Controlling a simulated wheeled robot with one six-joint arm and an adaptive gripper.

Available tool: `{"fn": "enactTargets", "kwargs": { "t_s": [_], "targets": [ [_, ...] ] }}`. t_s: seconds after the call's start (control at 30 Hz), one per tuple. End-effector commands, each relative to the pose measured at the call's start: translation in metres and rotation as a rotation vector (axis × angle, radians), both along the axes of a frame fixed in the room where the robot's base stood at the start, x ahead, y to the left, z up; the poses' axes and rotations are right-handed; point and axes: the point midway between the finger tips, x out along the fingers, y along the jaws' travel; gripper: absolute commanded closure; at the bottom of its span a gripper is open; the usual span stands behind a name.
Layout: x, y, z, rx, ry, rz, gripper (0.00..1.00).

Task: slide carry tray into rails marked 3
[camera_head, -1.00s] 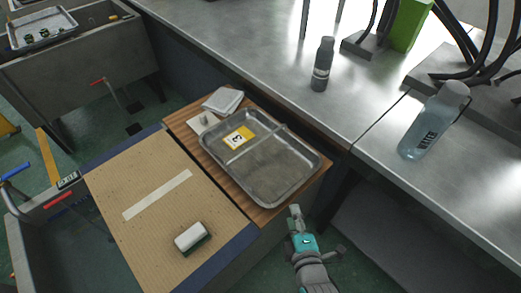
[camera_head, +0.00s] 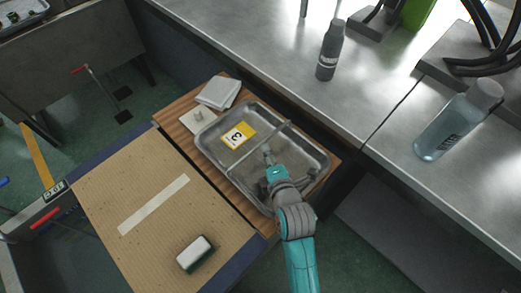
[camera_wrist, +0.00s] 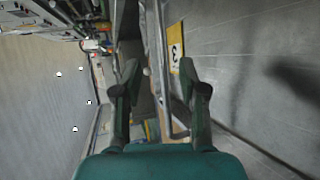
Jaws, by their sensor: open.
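The grey metal carry tray (camera_head: 315,150) lies on a wooden-topped surface (camera_head: 178,132). A thin bar (camera_head: 283,128) crosses the tray, and a yellow-and-white card marked 3 (camera_head: 237,135) lies in it. My gripper (camera_head: 267,152) is over the tray, near the bar's middle. In the wrist view my gripper (camera_wrist: 160,75) has its two fingers apart, with the bar (camera_wrist: 161,40) appearing between them; contact cannot be told. The card also shows there (camera_wrist: 175,47). My arm hides part of the tray's near side. I cannot make out rails marked 3.
A brown board (camera_head: 130,190) with a white strip and a white-and-dark block (camera_head: 195,254) lies left of the tray. White folded cloths (camera_head: 218,92) are behind it. A dark bottle (camera_head: 329,50) and a clear bottle (camera_head: 458,120) stand on the steel bench (camera_head: 270,60).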

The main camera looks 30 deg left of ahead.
Motion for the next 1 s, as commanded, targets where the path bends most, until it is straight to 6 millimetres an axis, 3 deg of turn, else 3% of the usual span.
{"fn": "enactTargets", "kwargs": {
  "t_s": [0.6,0.93,1.0],
  "targets": [
    [0.044,0.041,-0.022,-0.001,-0.001,0.0,0.58],
    [0.047,0.044,-0.025,0.0,0.0,0.0,0.58],
    [0.047,0.044,-0.025,0.0,0.0,0.0,0.76]
  ]
}}
